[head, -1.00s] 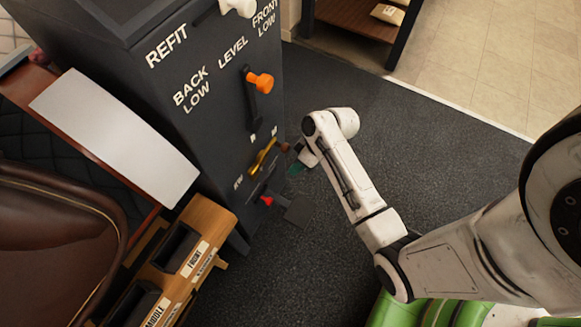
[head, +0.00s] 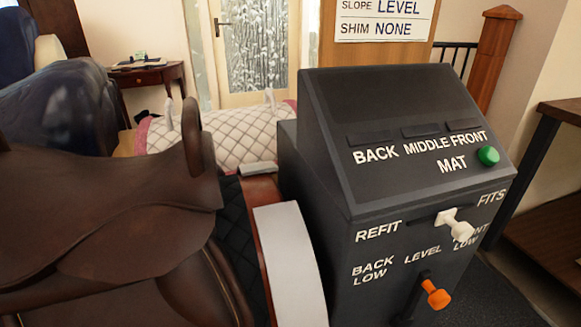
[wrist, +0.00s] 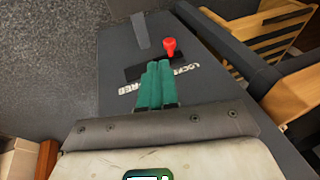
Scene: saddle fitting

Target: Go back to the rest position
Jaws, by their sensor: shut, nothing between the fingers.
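My gripper (wrist: 155,84) shows in the wrist view, its two green fingers shut together with nothing between them. It is in front of the dark panel (wrist: 113,68) of the console, near a red-knobbed lever (wrist: 169,45) by the lettering "LOCKED" and "FREE". I cannot tell the exact gap between the fingertips and the panel. The head view shows the dark console (head: 335,240) from higher up, and neither my arm nor my gripper is in it.
The console carries an orange-knobbed lever (head: 436,295), a white lever (head: 458,226) and a green button (head: 488,156). A brown saddle (head: 120,215) stands at the left. A wooden rack (wrist: 265,45) is at the upper right of the wrist view. Grey floor (wrist: 50,60) lies clear at left.

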